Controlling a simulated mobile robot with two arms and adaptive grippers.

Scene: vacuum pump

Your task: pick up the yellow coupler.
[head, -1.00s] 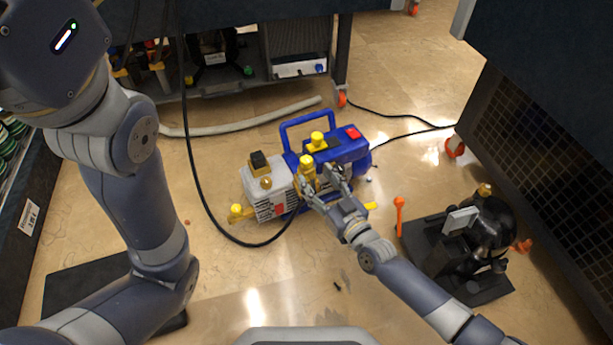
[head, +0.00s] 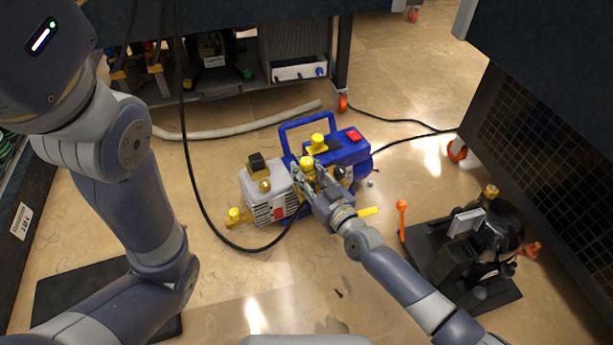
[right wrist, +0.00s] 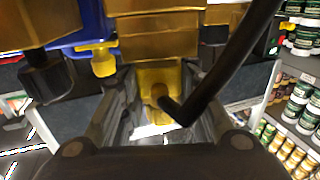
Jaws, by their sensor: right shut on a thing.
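The blue and grey vacuum pump (head: 345,150) stands on the floor in the middle of the head view. The yellow coupler (head: 306,164) is upright at the pump's front, with its lower part hidden by my fingers. My right gripper (head: 312,181) is shut on it from the front right. In the right wrist view the gold-yellow coupler body (right wrist: 154,78) sits between the two dark fingers of my right gripper (right wrist: 155,110). It is still at the pump. My left arm shows at the left, but its gripper is out of the picture.
Other yellow fittings (head: 317,141) are on the pump close by. A black cable (head: 199,199) loops in front of the pump. A black device on a base (head: 470,255) and an orange-topped post (head: 402,206) stand to the right. Front floor is mostly clear.

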